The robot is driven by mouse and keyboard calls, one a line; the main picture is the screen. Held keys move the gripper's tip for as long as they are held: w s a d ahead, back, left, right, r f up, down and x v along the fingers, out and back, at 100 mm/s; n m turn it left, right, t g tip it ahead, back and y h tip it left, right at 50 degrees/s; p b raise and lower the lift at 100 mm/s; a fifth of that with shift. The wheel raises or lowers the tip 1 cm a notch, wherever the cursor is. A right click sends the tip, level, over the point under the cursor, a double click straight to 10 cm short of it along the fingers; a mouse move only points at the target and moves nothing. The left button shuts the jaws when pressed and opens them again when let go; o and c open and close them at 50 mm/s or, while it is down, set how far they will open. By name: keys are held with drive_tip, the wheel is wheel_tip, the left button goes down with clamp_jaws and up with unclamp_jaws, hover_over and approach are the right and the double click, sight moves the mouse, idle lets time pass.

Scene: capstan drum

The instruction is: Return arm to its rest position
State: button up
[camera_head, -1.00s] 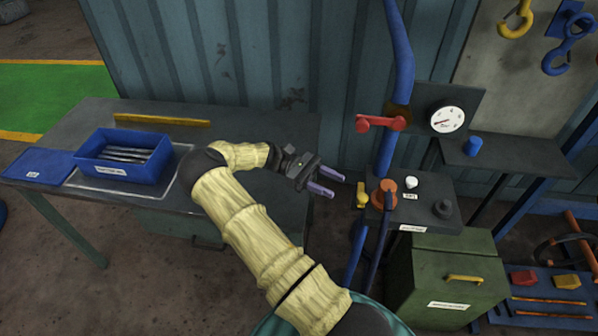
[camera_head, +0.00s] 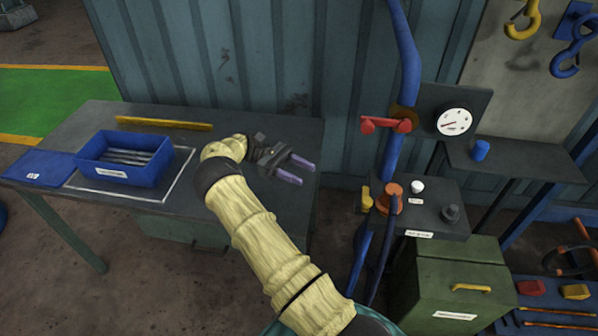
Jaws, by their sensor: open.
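My gripper (camera_head: 297,170) is open and empty, with two purple fingers pointing right. It hangs over the right end of the dark workbench (camera_head: 225,140). My arm, in a cream fabric sleeve, reaches up from the bottom of the view and bends to the right at its wrist. The arm covers part of the bench front. Nothing is between the fingers.
A blue bin (camera_head: 126,158) with metal rods stands on the bench, left of my arm. A yellow bar (camera_head: 165,123) lies behind it. To the right are a blue pipe with a red valve handle (camera_head: 385,125), a gauge (camera_head: 453,122), a control box (camera_head: 440,210) and a green chest (camera_head: 458,285).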

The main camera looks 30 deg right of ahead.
idle(0.3)
drive_tip(key=s+d+r+m+t+y+p, duration=0.1)
drive_tip(key=s+r+t+y+p, duration=0.1)
drive_tip(key=s+t+y, duration=0.35)
drive_tip(key=s+a+r+m+t+y+p, duration=0.1)
drive_tip(key=s+a+r+m+t, duration=0.1)
drive_tip(key=s+a+t, duration=0.3)
drive_tip(key=s+a+r+m+t+y+p, duration=0.2)
drive_tip(key=s+a+r+t, duration=0.3)
drive_tip(key=a, duration=0.4)
drive_tip(key=s+m+t, duration=0.1)
drive_tip(key=t, duration=0.1)
drive_tip(key=shift+s+a+r+t, duration=0.25)
drive_tip(key=shift+a+t, duration=0.05)
drive_tip(key=shift+t, duration=0.05)
drive_tip(key=shift+y, duration=0.25)
